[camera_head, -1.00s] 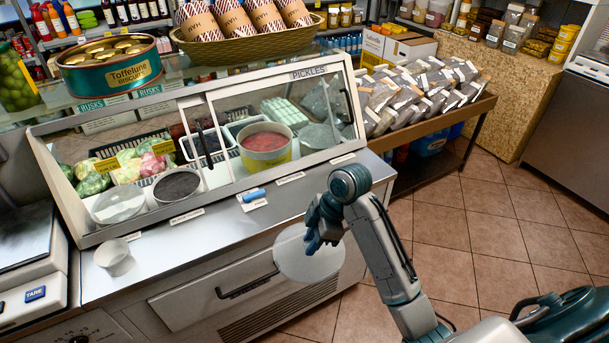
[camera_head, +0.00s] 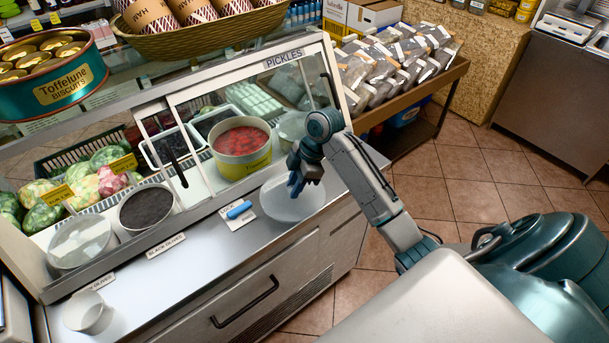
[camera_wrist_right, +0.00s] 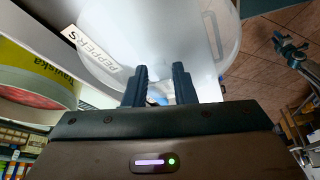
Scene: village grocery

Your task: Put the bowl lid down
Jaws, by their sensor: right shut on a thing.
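The bowl lid (camera_head: 287,203) is a round, flat, translucent disc. My right gripper (camera_head: 297,184) is shut on it and holds it over the metal counter (camera_head: 200,268), close beside the sliding glass. Whether the lid touches the counter is unclear. In the right wrist view the lid (camera_wrist_right: 150,35) spreads beyond the dark fingers of the gripper (camera_wrist_right: 160,85), partly over a PEPPERS label. The yellow-banded bowl (camera_head: 243,165) of red food stands uncovered inside the case. My left gripper is not in the head view; a small teal jointed part at the wrist view's right may be it.
A blue-handled item (camera_head: 239,209) lies on a card left of the lid. A small white tub (camera_head: 88,315) stands at the counter's left. The glass case (camera_head: 285,55) borders the counter behind. The counter's middle is clear; tiled floor lies beyond its front edge.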

